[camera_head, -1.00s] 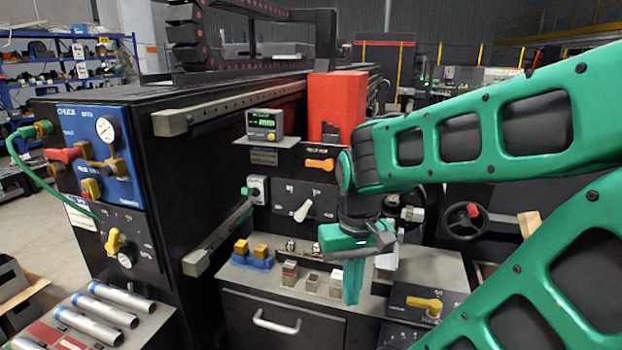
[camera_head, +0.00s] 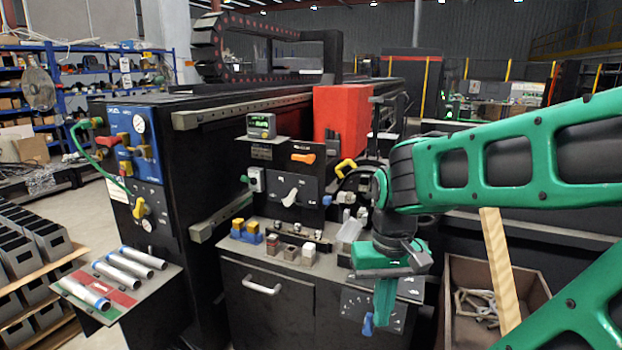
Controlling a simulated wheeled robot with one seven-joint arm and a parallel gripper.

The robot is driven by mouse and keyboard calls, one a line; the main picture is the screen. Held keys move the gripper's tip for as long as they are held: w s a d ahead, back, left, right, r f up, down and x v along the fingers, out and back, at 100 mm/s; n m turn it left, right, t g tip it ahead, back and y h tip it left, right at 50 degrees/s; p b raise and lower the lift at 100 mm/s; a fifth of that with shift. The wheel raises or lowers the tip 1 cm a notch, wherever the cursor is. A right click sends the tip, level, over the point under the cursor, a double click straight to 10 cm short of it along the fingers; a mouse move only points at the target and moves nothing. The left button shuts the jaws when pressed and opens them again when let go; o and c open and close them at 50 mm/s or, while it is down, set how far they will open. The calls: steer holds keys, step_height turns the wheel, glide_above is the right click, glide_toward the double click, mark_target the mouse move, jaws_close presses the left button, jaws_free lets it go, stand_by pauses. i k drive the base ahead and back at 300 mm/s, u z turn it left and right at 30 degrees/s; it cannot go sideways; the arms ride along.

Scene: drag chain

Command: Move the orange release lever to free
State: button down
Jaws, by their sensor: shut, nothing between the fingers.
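The orange release lever (camera_head: 303,158) is a small handle on the upper part of the black machine front, below and right of the small display box. It lies roughly level. Its label is too small to read. My gripper (camera_head: 385,310) is shut and empty. It points down in front of the right end of the grey bench, lower than the lever and to its right in the picture. The gripper and lever are clearly apart in the picture. The lever is in plain view.
A display box (camera_head: 262,126) and a red block (camera_head: 342,112) stand near the lever. A white switch handle (camera_head: 290,197) is below it, and a yellow handle (camera_head: 345,168) to its right. Small blocks (camera_head: 290,252) stand on the bench. A crate (camera_head: 453,290) stands at right.

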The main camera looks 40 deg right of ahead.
mark_target(309, 158)
steer(key=k, duration=0.7)
steer(key=z, duration=0.25)
steer(key=i, duration=1.65)
